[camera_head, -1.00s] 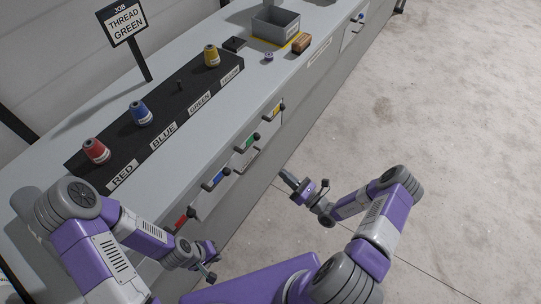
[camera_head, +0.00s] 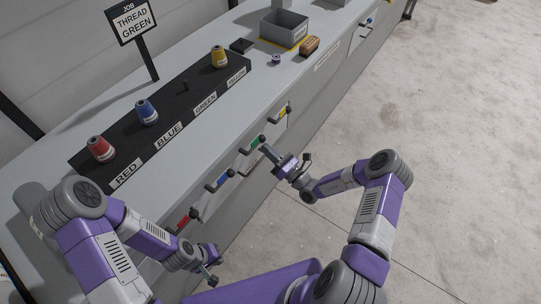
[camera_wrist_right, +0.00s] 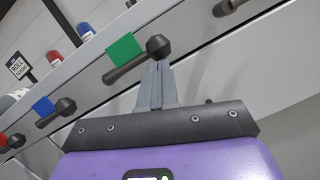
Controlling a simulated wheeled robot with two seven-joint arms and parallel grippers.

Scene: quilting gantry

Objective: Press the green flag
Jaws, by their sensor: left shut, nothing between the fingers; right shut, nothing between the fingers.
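The green flag (camera_head: 254,143) is a small green plate on a black-knobbed lever on the front face of the bench. In the right wrist view the green flag (camera_wrist_right: 124,49) sits just left of the black knob. My right gripper (camera_head: 264,147) is shut and empty, its tips close to the green flag's lever. In the right wrist view the right gripper's tips (camera_wrist_right: 155,66) are just below the knob; I cannot tell whether they touch. My left gripper (camera_head: 213,273) is shut and empty, low in front of the bench near the red flag.
A blue flag (camera_head: 219,182) and a red flag (camera_head: 183,219) are to the left along the front, a yellow flag (camera_head: 285,111) to the right. Thread cones stand on a black rack (camera_head: 187,99); its green place holds no cone. The floor at right is clear.

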